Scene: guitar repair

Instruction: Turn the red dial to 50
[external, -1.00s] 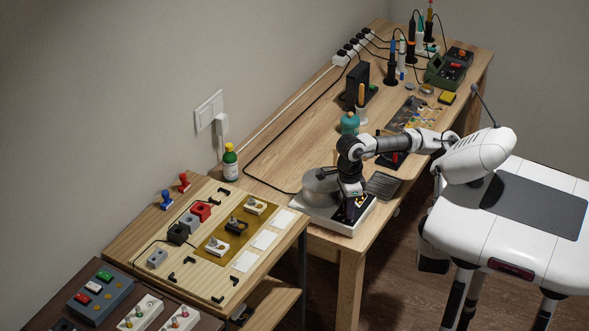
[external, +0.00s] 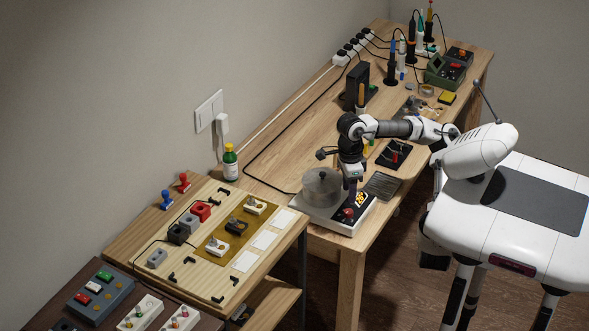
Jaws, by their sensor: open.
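The red dial (external: 348,212) sits on the front panel of a white hotplate-like device (external: 325,222) on the wooden bench. An orange lit display (external: 361,199) is beside the dial; its digits are too small to read surely. A round metal pot with a clear look (external: 321,187) stands on the device. My gripper (external: 352,189) is open and points down just above the panel, apart from the dial. The gap between its fingers is hard to make out at this size.
A black grated pad (external: 383,186) lies right of the device. A teal-and-black tool area, soldering irons (external: 391,62) and a green station (external: 445,70) stand farther back. A lower board with switches (external: 240,228) is at the left.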

